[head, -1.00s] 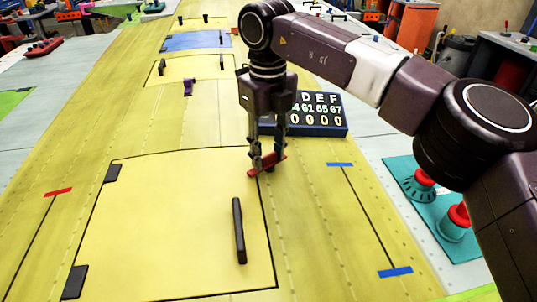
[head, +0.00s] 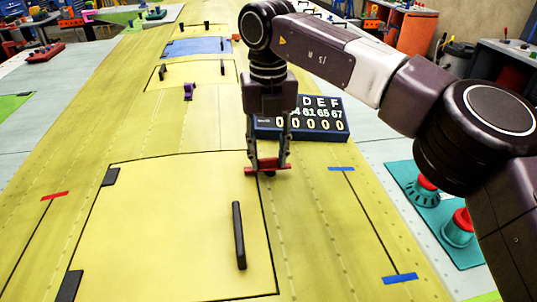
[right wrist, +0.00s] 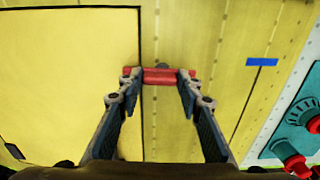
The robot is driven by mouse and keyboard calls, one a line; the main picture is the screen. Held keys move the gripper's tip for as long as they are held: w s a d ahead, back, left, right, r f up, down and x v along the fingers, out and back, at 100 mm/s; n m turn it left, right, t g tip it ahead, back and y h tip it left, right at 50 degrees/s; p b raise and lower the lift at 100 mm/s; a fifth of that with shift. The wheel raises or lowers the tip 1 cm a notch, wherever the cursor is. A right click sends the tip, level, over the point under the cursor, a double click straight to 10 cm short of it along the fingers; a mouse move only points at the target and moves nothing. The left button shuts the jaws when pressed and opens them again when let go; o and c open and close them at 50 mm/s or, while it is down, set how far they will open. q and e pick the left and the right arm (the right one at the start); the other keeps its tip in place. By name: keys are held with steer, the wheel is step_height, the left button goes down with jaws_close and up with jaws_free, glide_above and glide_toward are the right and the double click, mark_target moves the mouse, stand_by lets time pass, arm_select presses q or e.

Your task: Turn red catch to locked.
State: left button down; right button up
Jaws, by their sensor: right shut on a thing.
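The red catch (head: 268,169) is a small red bar near the far right corner of the large yellow panel (head: 170,220). In the head view it lies nearly level, left to right. My right gripper (head: 268,163) points down on it with its fingers closed around the bar. In the right wrist view the red catch (right wrist: 160,76) lies between the two fingertips of the right gripper (right wrist: 160,78), its ends showing beyond them. A dark round knob shows just behind the bar. My left gripper is not in view.
A dark board with white letters and numbers (head: 315,120) stands just behind the right gripper. A black handle (head: 239,235) rises from the panel. Teal fixtures with red knobs (head: 457,228) stand at the right. Blue tape (head: 400,278) marks the yellow surface.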

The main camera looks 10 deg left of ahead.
mark_target(268, 158)
steer(key=shift+r, duration=0.1)
steer(key=o, duration=1.2)
steer(key=shift+c, duration=0.2)
step_height(268, 158, up, 7)
steer(key=shift+r, duration=0.2)
